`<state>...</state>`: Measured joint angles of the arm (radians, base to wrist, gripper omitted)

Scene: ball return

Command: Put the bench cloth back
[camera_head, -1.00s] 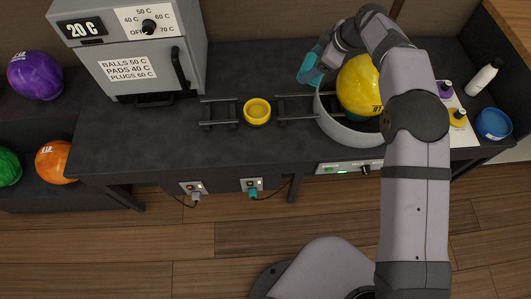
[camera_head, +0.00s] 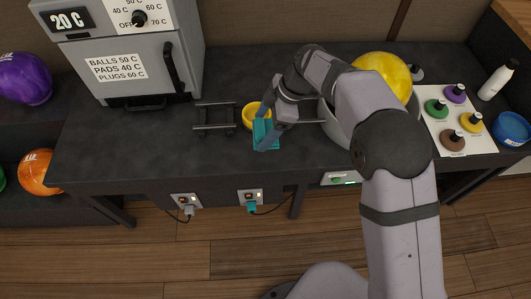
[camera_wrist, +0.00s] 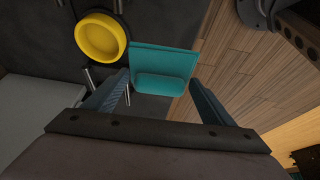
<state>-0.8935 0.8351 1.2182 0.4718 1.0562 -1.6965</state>
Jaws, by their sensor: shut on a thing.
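The bench cloth is a teal folded piece (camera_head: 266,138), and it also shows in the wrist view (camera_wrist: 165,60). My gripper (camera_head: 271,122) is shut on it, with the cloth between the two fingers (camera_wrist: 160,82). It is held over the front part of the dark bench (camera_head: 110,160), just in front of a small yellow cup (camera_head: 248,112). The yellow cup also shows in the wrist view (camera_wrist: 98,38), beside the cloth. My fingers partly hide the cloth's near side, and I cannot tell its exact height above the bench.
A grey oven (camera_head: 125,70) stands to the left. A yellow ball (camera_head: 385,72) rests in a grey bowl (camera_head: 338,125), partly behind my arm. A white board with coloured knobs (camera_head: 490,145), a white bottle (camera_head: 497,80) and a blue bowl (camera_head: 511,128) are at the right.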

